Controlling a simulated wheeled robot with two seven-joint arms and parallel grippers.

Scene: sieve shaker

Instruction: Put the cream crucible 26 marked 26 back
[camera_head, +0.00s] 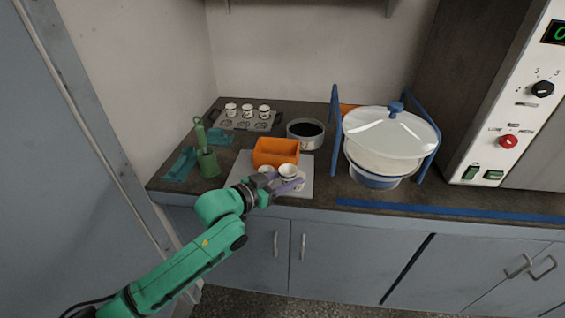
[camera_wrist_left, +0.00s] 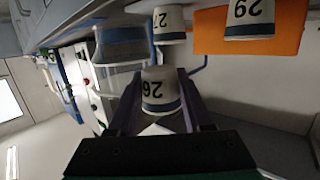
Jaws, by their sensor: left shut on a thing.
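My left gripper (camera_head: 279,183) is shut on the cream crucible 26 (camera_wrist_left: 159,92), a small cup with a dark band and the number 26 facing the left wrist camera. In the head view the held crucible (camera_head: 287,171) is over the pale mat in front of the orange box. Crucibles 27 (camera_wrist_left: 168,22) and 29 (camera_wrist_left: 249,18) stand close by. A grey rack (camera_head: 268,127) at the back left holds three white crucibles in its rear row; its front row shows empty round places. My right gripper is out of view.
An orange box (camera_head: 276,153) stands just behind the held crucible. A dark-filled round pan (camera_head: 305,133) is behind it. The lidded sieve shaker (camera_head: 385,160) with blue posts stands to the right. A green holder (camera_head: 208,161) and teal blocks (camera_head: 180,165) are at the left.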

